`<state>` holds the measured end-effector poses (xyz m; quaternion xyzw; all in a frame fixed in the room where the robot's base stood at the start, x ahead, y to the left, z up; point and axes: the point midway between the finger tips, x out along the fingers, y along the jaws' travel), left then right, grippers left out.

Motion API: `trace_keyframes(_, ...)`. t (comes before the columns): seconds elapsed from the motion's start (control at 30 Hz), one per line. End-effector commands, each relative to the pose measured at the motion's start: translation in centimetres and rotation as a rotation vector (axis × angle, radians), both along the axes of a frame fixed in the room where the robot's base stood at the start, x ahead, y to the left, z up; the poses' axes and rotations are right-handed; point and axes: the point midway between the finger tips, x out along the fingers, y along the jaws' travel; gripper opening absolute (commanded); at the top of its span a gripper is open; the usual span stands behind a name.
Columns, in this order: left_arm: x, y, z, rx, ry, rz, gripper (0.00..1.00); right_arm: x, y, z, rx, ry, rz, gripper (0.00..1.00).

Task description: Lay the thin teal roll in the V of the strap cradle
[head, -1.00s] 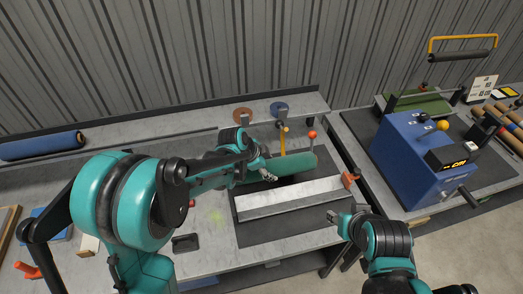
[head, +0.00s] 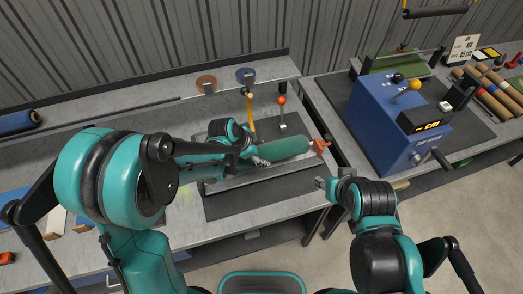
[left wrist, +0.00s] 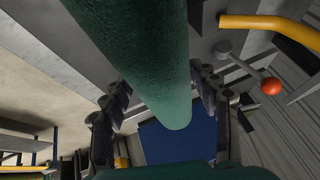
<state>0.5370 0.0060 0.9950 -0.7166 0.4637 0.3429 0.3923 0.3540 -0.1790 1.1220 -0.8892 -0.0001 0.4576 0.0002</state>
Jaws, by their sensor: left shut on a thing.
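The thin teal roll (head: 284,147) is held in my left gripper (head: 258,161), whose fingers also lie on either side of the roll (left wrist: 160,60) in the left wrist view (left wrist: 163,112). In the head view the roll lies over the long silver trough of the strap cradle (head: 222,185), roughly along it. Roll and arm hide much of the trough. I cannot tell whether the roll touches it. An orange piece (head: 320,146) marks the trough's right end. My right gripper (head: 324,184) hangs near the bench's right front edge, away from the roll; its jaw opening is unclear.
A yellow strap or arm (head: 250,112) and a red-knobbed lever (head: 282,101) stand behind the cradle. A blue machine (head: 388,120) stands on the right bench. A blue roll (head: 16,123) lies at far left. The dark mat (head: 245,204) in front is clear.

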Motion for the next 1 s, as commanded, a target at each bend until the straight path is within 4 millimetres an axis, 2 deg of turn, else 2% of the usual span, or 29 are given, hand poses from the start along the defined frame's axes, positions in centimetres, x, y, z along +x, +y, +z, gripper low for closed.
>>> trace_keyframes(0.03,0.0,0.0,-0.9,0.0,0.0,0.0,0.16,0.0,0.0,-0.7,0.0,0.0,0.0,0.4)
trace_keyframes(0.4,0.0,0.0,-4.7,0.0,0.0,0.0,0.16,0.0,0.0,-4.0,0.0,0.0,0.0,0.4)
trace_keyframes(0.6,0.0,0.0,-5.6,-0.001,0.0,0.0,0.16,0.0,0.0,-4.9,0.0,0.0,0.0,0.4)
trace_keyframes(0.87,0.0,0.0,-5.5,-0.001,0.0,0.0,0.16,0.0,0.0,-4.9,0.0,0.0,0.0,0.4)
trace_keyframes(0.9,0.0,0.0,-5.5,-0.001,0.0,0.0,0.63,0.0,0.0,-4.9,0.0,0.0,0.0,0.4)
trace_keyframes(1.0,0.0,0.0,-5.5,0.0,0.0,0.0,0.85,0.0,0.0,-4.9,0.0,0.0,0.0,0.4)
